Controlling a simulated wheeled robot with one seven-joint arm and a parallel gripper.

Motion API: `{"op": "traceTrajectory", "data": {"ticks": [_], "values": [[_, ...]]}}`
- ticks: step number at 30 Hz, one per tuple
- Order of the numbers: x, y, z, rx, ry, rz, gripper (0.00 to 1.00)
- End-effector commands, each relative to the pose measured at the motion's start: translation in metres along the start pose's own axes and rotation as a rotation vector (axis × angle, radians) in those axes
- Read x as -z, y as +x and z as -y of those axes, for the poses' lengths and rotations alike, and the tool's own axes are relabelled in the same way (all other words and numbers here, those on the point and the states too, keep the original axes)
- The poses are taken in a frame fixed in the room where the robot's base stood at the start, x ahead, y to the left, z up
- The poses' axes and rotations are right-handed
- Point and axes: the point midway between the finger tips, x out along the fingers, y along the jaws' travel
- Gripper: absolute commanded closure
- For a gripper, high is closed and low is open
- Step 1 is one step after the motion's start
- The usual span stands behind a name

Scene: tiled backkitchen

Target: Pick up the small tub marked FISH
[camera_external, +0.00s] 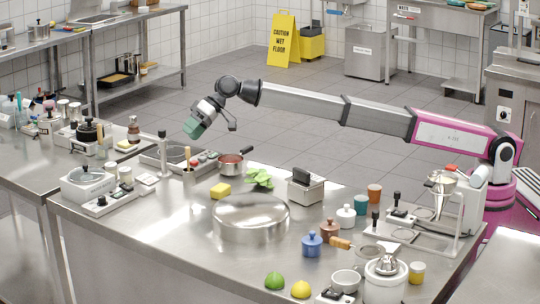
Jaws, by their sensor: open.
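My gripper (196,128) hangs at the end of the outstretched arm, in the air above the far left part of the steel counter (150,222). It is open, and its green end faces down and left. I see nothing held in it. I cannot read the word FISH on any container. Small containers on the counter include a teal one (361,204), an orange-brown one (375,193), a white one (345,216), a blue one (312,244) and a yellow-banded one (417,272). I cannot tell which, if any, is the FISH tub.
A red-filled saucepan (231,164), a yellow block (220,191), green leaves (260,178) and a toaster-like box (305,187) stand nearby. Bare steel shows at the front left.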

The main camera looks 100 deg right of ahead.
Motion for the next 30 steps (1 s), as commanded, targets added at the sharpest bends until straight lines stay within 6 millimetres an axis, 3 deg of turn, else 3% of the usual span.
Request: {"op": "traceTrajectory", "data": {"ticks": [5, 8, 11, 18, 24, 27, 30], "values": [[-0.004, -0.002, 0.001, 0.002, -0.006, -0.001, 0.02], [-0.025, -0.011, 0.009, 0.018, -0.045, -0.008, 0.02], [-0.068, -0.03, 0.025, 0.052, -0.133, -0.027, 0.02], [-0.199, -0.093, 0.068, 0.161, -0.435, -0.113, 0.02], [-0.298, -0.149, 0.089, 0.239, -0.671, -0.203, 0.02], [-0.335, -0.171, 0.094, 0.265, -0.763, -0.245, 0.02], [-0.358, -0.186, 0.097, 0.282, -0.827, -0.276, 0.02]]}}
